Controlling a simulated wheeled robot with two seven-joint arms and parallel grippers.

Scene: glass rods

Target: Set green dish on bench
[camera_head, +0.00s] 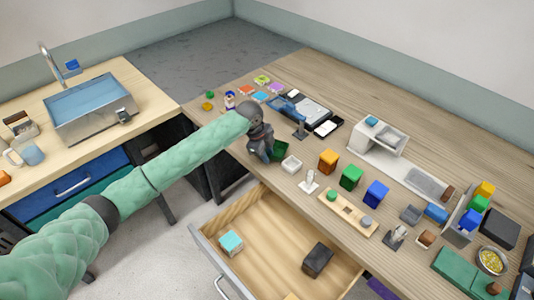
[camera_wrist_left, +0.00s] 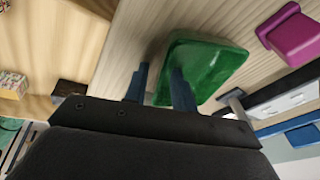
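The green dish (camera_wrist_left: 215,68) shows in the left wrist view, just ahead of my left gripper (camera_wrist_left: 160,75). It seems to rest on the wooden bench (camera_wrist_left: 130,35). The two fingers are apart; one overlaps the dish's near side, and the other stands left of its edge with a narrow gap. In the head view, my left gripper (camera_head: 265,152) is over the bench's front edge and partly hides the dish (camera_head: 279,152). My right gripper is in neither view.
An open drawer (camera_head: 215,250) below the bench holds a teal block (camera_head: 231,242) and a dark block (camera_head: 317,260). A white bowl (camera_head: 291,164), an orange block (camera_head: 328,161) and a green block (camera_head: 351,177) stand right of my gripper.

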